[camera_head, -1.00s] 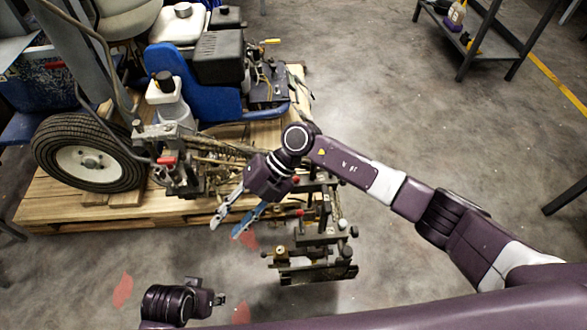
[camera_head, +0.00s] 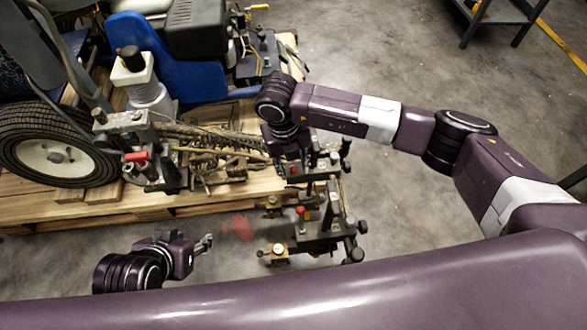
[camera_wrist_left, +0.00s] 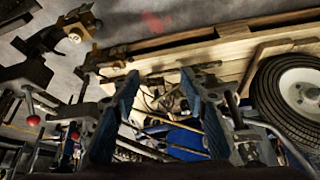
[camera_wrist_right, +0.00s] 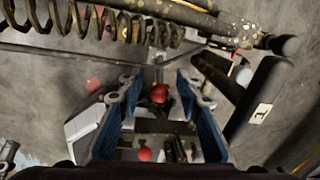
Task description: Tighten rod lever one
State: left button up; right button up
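The line striper's rod assembly (camera_head: 325,225) carries several small levers and red knobs in the head view. One red knob (camera_head: 300,210) is on its near part. I cannot tell which is rod lever one. My right gripper (camera_wrist_right: 160,95) is open and points down over the assembly. In the right wrist view a red knob (camera_wrist_right: 160,93) shows between its fingers, apparently beyond the tips, and a second red knob (camera_wrist_right: 144,154) is lower. In the head view its fingers are hidden. My left gripper (camera_wrist_left: 158,95) is open and empty; in the head view (camera_head: 207,241) it is left of the assembly.
A spring (camera_wrist_right: 100,22) and a rod cross the top of the right wrist view. The machine's wheel (camera_head: 50,155) and red-handled clamp (camera_head: 135,156) are at left on a wooden pallet (camera_head: 130,218). A dark shelf (camera_head: 500,22) stands far right.

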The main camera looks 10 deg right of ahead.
jog(key=shift+f, duration=0.5)
grip_shut()
